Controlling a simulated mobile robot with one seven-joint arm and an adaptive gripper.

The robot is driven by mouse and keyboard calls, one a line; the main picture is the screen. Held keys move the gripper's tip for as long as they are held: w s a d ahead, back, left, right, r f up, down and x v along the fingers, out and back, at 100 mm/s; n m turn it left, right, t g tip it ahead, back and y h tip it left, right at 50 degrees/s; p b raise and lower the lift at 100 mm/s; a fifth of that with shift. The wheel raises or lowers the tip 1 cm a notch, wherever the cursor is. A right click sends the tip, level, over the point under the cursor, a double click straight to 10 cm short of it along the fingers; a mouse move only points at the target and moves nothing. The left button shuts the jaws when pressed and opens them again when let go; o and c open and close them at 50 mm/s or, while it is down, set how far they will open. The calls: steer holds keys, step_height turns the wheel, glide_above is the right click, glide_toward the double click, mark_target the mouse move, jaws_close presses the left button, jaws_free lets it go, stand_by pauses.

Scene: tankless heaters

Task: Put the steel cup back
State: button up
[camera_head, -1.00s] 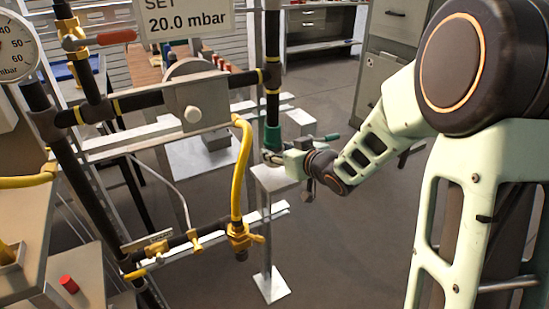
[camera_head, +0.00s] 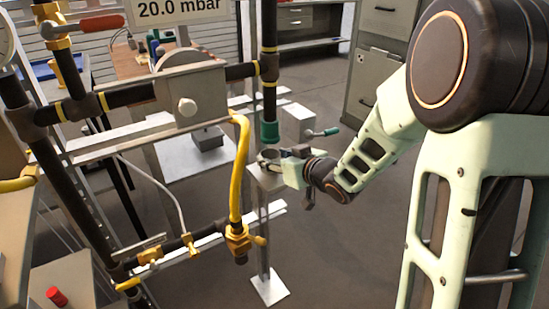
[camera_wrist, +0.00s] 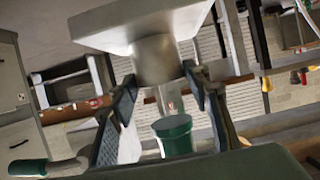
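The steel cup (camera_wrist: 155,60) is a short grey cylinder between my two fingers in the wrist view, which looks upside down. Its base end is against or very near the pale square plate of a small stand (camera_wrist: 140,20). My gripper (camera_wrist: 163,76) has one finger on each side of the cup. I cannot tell whether the fingers press on it. In the head view my gripper (camera_head: 272,162) is at the stand top, with the cup (camera_head: 270,154) partly hidden. The green fitting (camera_head: 269,133) on the black vertical pipe is just above the cup; it also shows in the wrist view (camera_wrist: 174,134).
A yellow hose (camera_head: 240,170) and black pipes with yellow valves (camera_head: 237,240) are left of my gripper. A grey box with a green-handled lever (camera_head: 325,132) stands close behind it. Grey cabinets (camera_head: 378,60) are farther back. Floor (camera_head: 340,240) is clear to the front right.

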steer(key=shift+o, duration=1.4)
steer(key=shift+r, duration=0.15)
steer(key=shift+s+d+r+p, duration=0.15)
steer(key=shift+r+p, duration=0.1)
steer(key=shift+p, duration=0.05)
steer(key=p+v, duration=0.3)
steer(key=v, duration=0.8)
steer(key=shift+s, duration=0.25)
steer(key=shift+d, duration=0.1)
